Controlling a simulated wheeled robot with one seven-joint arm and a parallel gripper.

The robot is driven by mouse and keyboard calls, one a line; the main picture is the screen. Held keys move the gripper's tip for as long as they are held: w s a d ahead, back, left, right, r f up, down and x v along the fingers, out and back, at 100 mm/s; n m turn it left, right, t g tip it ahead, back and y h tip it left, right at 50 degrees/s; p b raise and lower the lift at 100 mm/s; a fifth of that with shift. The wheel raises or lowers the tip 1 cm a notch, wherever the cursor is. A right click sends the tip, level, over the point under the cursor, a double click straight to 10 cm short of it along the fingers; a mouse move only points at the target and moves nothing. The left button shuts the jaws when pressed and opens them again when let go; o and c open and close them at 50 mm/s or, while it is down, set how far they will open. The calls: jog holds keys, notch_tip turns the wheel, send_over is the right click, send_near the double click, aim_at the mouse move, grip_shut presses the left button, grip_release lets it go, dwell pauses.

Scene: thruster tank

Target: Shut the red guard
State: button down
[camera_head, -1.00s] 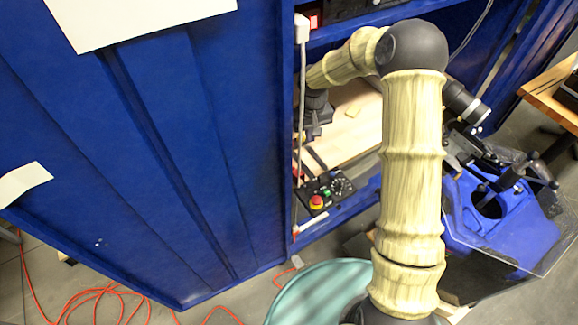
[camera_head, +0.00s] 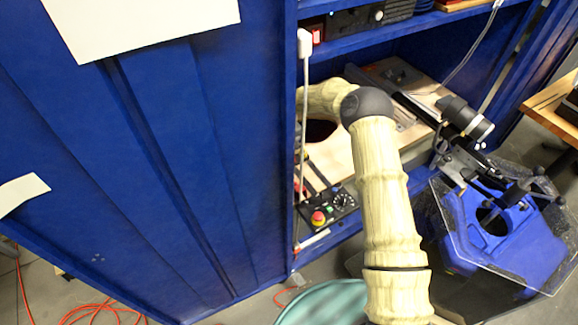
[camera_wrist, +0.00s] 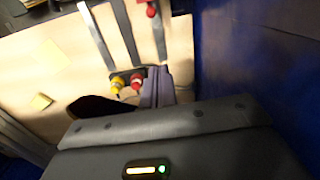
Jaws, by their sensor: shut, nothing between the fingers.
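I cannot tell for sure which part is the red guard. In the head view a small red patch (camera_head: 302,188) shows at the bench's left edge, above a black control box (camera_head: 340,202) with a red stop button (camera_head: 318,217). In the wrist view a small red part (camera_wrist: 136,82) and a yellow part (camera_wrist: 118,82) sit side by side by a grey-purple block. My gripper's grey housing (camera_wrist: 170,140) fills the bottom of the wrist view, above the board. Its fingertips are not clearly visible. In the head view the cabinet side and my arm hide the gripper.
A tall blue cabinet panel (camera_head: 150,170) stands left of the opening. The pale wooden board (camera_head: 345,160) lies inside, with dark strips on it. A white cable (camera_head: 303,110) hangs at the opening. A blue machine with a clear plate (camera_head: 510,230) stands at right.

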aim_at(296, 184)
jog(key=f+p, duration=0.2)
jog(key=f, duration=0.7)
jog(key=shift+s+f, duration=0.2)
jog(key=s+d+r+p, duration=0.1)
jog(key=s+d+p, duration=0.1)
jog(key=shift+s+r+p, duration=0.15)
jog(key=shift+r+p, duration=0.05)
jog(key=shift+p, duration=0.1)
jog(key=shift+s+d, duration=0.15)
jog(key=shift+s, duration=0.2)
jog(key=shift+s+d+r, duration=0.3)
jog(key=shift+s+r, duration=0.1)
jog(key=shift+r, duration=0.25)
jog(key=shift+s+d+r+b, duration=0.5)
jog(key=shift+s+r, duration=0.15)
jog(key=shift+s, duration=0.1)
jog(key=shift+r, duration=0.1)
